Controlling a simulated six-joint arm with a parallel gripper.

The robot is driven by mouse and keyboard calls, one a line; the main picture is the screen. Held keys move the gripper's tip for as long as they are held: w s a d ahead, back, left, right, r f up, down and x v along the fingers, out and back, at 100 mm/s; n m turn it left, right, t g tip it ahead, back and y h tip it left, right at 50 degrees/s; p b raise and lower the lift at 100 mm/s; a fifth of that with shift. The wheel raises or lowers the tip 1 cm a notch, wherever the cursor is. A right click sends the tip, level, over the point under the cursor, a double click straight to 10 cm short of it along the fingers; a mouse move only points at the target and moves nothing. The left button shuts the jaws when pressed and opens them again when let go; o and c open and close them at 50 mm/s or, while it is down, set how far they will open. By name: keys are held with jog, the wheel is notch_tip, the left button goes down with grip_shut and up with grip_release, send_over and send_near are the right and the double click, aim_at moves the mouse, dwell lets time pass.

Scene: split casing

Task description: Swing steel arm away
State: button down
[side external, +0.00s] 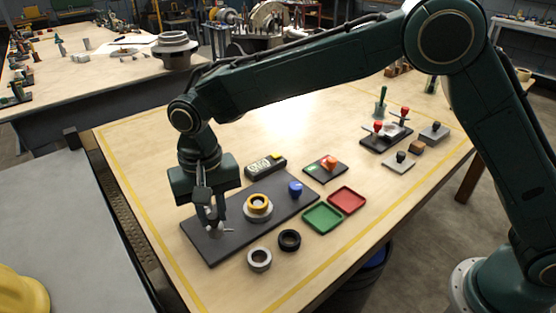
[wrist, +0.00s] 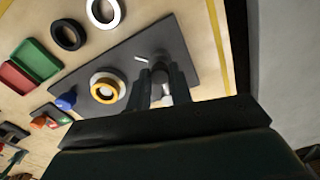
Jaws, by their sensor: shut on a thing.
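My gripper (side external: 210,222) is low over the left end of the dark grey base plate (side external: 273,221). It is shut on a small steel part, which I take to be the steel arm (side external: 228,230); its thin bright end sticks out beside the fingertips. In the wrist view my gripper (wrist: 160,70) has a finger on each side of a pale grey steel piece, and the thin bright end (wrist: 141,59) shows just beyond. The fingers hide much of it. A casing with an orange-yellow ring (side external: 258,205) sits mid-plate, apart from my gripper. A blue knob (side external: 296,188) stands further right.
A grey ring (side external: 260,259) and a black ring (side external: 289,240) lie in front of the plate. Green (side external: 323,218) and red (side external: 347,200) trays are right of it. The bench's front left is clear.

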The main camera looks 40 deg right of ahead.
aim_at(209, 217)
jog(key=shift+w+a+m, duration=0.1)
jog(key=shift+a+m, duration=0.2)
jog(key=shift+m, duration=0.1)
jog(key=c, duration=1.3)
grip_release()
jog(key=shift+o, duration=0.2)
jog(key=shift+r, duration=0.1)
notch_tip(209, 217, up, 14)
